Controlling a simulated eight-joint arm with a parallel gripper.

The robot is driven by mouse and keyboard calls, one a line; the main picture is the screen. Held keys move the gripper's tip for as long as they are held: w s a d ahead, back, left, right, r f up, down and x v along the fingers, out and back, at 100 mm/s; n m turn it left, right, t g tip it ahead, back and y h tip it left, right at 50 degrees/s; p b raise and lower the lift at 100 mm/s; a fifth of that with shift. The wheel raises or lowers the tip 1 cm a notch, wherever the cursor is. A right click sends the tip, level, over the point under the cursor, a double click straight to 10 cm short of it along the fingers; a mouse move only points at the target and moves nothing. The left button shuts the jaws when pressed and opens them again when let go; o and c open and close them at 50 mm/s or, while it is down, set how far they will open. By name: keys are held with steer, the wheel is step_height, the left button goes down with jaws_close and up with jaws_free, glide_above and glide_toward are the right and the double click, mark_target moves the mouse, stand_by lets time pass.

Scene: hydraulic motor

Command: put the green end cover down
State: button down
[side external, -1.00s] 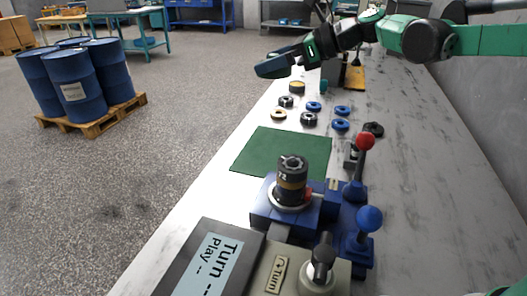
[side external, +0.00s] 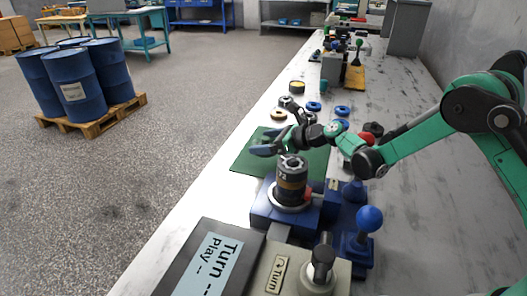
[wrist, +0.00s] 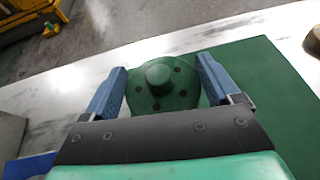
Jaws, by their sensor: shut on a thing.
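The green end cover (wrist: 180,97) is a round dark green disc with a central knob and several small holes, seen in the wrist view. My gripper (wrist: 163,80) is shut on it, with a blue finger at each side. In the side view my gripper (side external: 266,142) is over the far part of the green mat (side external: 240,165), beyond the motor stack. The cover cannot be made out clearly there. The mat also shows in the wrist view (wrist: 262,75), behind and right of the cover. The height of the cover above the mat is hard to tell.
The dark motor stack (side external: 291,182) stands upright in a blue fixture (side external: 262,208) near the mat's near edge. A blue-knobbed lever (side external: 369,219) stands to its right. Blue rings (side external: 313,106) and other round parts lie beyond the mat. The mat's left part is clear.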

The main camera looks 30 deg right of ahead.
mark_target(266, 164)
steer(key=shift+f, duration=2.05)
steer(key=shift+f, duration=0.1)
